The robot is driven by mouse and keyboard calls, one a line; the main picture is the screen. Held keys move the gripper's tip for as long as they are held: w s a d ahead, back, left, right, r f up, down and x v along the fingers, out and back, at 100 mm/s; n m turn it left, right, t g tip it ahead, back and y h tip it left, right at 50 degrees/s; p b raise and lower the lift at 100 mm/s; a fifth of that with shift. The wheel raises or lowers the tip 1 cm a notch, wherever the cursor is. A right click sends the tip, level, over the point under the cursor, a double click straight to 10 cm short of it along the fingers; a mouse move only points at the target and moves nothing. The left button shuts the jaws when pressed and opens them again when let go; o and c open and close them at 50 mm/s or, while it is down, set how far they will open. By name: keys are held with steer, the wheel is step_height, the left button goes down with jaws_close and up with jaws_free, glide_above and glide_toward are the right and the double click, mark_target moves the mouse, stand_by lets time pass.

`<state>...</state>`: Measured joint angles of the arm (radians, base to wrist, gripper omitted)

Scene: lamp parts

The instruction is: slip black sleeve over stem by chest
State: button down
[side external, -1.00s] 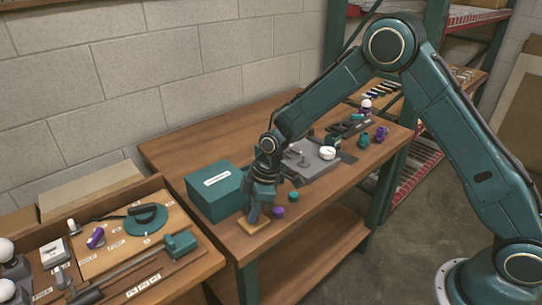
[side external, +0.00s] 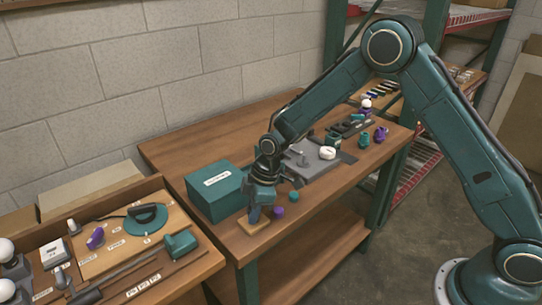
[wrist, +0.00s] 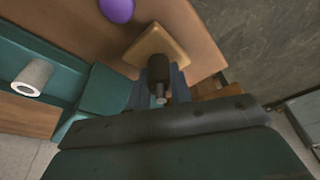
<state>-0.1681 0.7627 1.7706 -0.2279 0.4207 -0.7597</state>
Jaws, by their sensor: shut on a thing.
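The black sleeve (wrist: 158,68) is between the fingers of my gripper (wrist: 158,88), which is shut on it. A small pale tip (wrist: 160,99) shows at the sleeve's near end; I cannot tell whether it is the stem. The square wooden base (wrist: 158,42) lies just beyond the sleeve. In the side view, my gripper (side external: 259,211) points down over the wooden base (side external: 252,227), beside the teal chest (side external: 213,191). The fingers hide the sleeve and stem there, so how far the sleeve is around the stem is unclear.
A purple knob (side external: 279,211) and a teal knob (side external: 294,196) stand right of my gripper. A grey plate (side external: 313,163) with a white round part (side external: 327,153) is farther back. The table's front edge is close to the base. A parts tray (side external: 120,255) stands at left.

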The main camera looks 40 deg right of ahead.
steer(key=shift+f, duration=0.1)
stand_by(0.6)
steer(key=c, duration=1.2)
jaws_free()
steer(key=shift+o, duration=0.2)
steer(key=v, duration=1.3)
steer(key=shift+r, duration=0.4)
